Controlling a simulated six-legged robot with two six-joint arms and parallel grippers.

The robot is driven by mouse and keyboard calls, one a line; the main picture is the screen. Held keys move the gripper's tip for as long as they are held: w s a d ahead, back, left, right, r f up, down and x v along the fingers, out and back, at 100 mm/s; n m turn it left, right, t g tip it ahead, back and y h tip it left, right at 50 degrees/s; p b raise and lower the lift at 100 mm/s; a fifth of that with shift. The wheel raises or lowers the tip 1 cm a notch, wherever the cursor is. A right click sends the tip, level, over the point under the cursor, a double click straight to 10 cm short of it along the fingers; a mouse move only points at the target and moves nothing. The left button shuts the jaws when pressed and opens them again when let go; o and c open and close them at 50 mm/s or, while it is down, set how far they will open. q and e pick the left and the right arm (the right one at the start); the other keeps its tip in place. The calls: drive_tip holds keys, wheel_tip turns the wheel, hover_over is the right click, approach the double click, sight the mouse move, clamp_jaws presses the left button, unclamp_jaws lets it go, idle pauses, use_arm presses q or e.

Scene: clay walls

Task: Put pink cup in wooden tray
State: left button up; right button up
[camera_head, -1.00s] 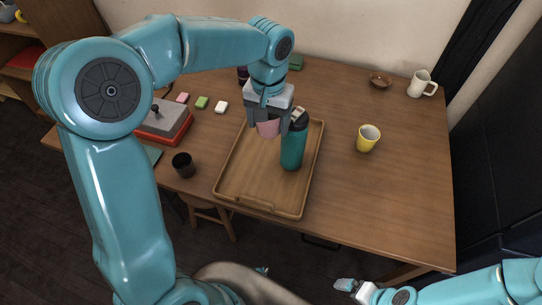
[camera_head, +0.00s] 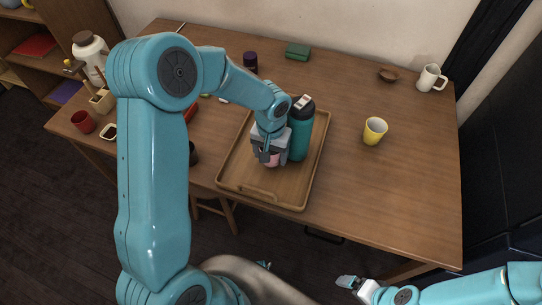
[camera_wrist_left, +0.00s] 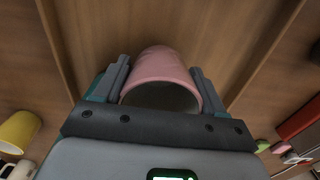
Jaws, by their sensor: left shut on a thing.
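The pink cup (camera_head: 272,160) is between the fingers of my left gripper (camera_head: 267,152), which is shut on it. In the left wrist view the cup (camera_wrist_left: 165,72) lies between both fingers, its open rim toward the camera. The cup is over the inside of the wooden tray (camera_head: 238,178), low near its floor; I cannot tell if it touches. The gripper hides much of the cup in the head view. My right gripper (camera_head: 349,283) is at the bottom, away from the table; its jaws are too small to read.
A teal bottle (camera_head: 300,130) stands in the tray, close to the right of my left gripper. A yellow cup (camera_head: 375,131) is right of the tray. A white mug (camera_head: 430,78) and brown bowl (camera_head: 388,74) are at the back right.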

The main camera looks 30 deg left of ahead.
use_arm(q)
drive_tip(key=shift+f, duration=0.9)
drive_tip(key=shift+w+f, duration=0.1)
drive_tip(key=shift+f, duration=0.05)
drive_tip(key=shift+f+b, duration=0.2)
drive_tip(key=shift+b, duration=0.15)
drive_tip(key=o, duration=1.1)
drive_tip(key=shift+r, duration=0.1)
